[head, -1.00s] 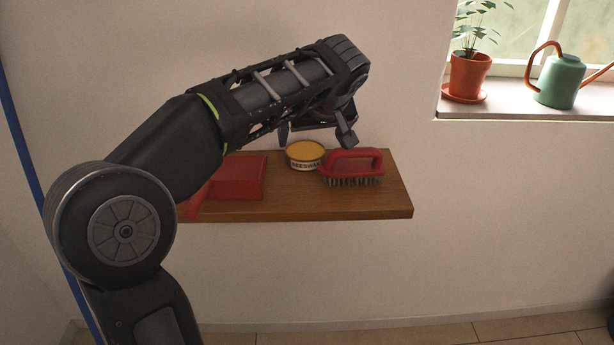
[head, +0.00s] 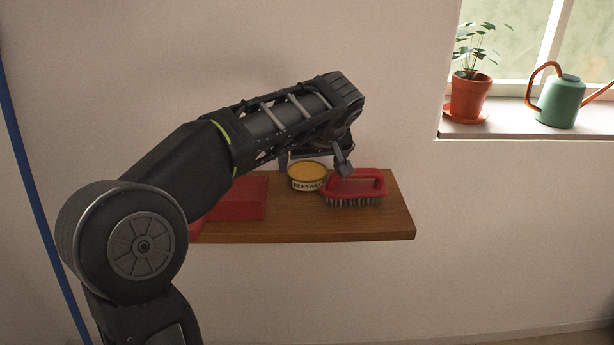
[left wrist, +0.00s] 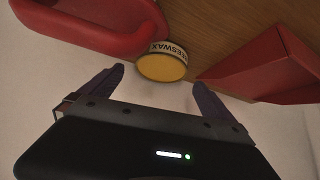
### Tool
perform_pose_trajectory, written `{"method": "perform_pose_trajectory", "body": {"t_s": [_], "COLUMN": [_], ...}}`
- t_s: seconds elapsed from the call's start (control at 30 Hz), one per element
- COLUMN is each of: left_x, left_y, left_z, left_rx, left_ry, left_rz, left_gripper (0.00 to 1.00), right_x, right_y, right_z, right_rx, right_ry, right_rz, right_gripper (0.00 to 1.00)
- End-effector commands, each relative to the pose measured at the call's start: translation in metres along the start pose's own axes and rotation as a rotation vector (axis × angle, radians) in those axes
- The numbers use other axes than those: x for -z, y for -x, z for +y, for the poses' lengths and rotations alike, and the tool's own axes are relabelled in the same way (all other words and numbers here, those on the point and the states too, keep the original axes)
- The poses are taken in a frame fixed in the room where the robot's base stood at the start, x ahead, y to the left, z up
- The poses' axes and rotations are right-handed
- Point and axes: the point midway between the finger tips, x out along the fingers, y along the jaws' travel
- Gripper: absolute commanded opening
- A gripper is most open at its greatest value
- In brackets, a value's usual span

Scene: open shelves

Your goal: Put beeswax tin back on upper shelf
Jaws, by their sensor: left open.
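The beeswax tin (head: 307,183), a low round tin with a yellow lid and a pale "BEESWAX" label, stands upright on the wooden shelf (head: 340,233). It also shows in the left wrist view (left wrist: 162,68), just ahead of the fingers. Contact cannot be told. My right gripper is out of view. No second shelf shows.
A red wire brush (head: 354,186) stands close right of the tin, near one finger. A red dustpan (head: 238,198) lies left of the tin. A potted plant (head: 469,97) and a green watering can (head: 560,101) stand on the windowsill at the right. The shelf's right end is bare.

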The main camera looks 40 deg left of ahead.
Motion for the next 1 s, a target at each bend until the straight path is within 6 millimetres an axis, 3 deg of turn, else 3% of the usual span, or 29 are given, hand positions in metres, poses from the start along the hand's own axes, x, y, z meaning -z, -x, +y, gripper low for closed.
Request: {"method": "perform_pose_trajectory", "body": {"t_s": [0.3, 0.93, 1.0], "left_x": [-0.003, -0.003, -0.003], "left_y": [-0.043, -0.045, -0.045], "left_z": [-0.002, -0.002, -0.002], "left_rx": [0.002, 0.001, 0.001], "left_ry": [0.000, 0.000, 0.000], "left_rz": [-0.001, -0.001, -0.001], "left_gripper": [1.00, 1.00, 0.95], "right_x": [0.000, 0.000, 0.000], "right_y": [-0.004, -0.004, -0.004], "right_z": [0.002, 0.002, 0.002], "right_rx": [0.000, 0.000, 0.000], "right_ry": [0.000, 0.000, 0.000], "right_rz": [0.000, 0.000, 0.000], "right_gripper": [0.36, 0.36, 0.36]}}
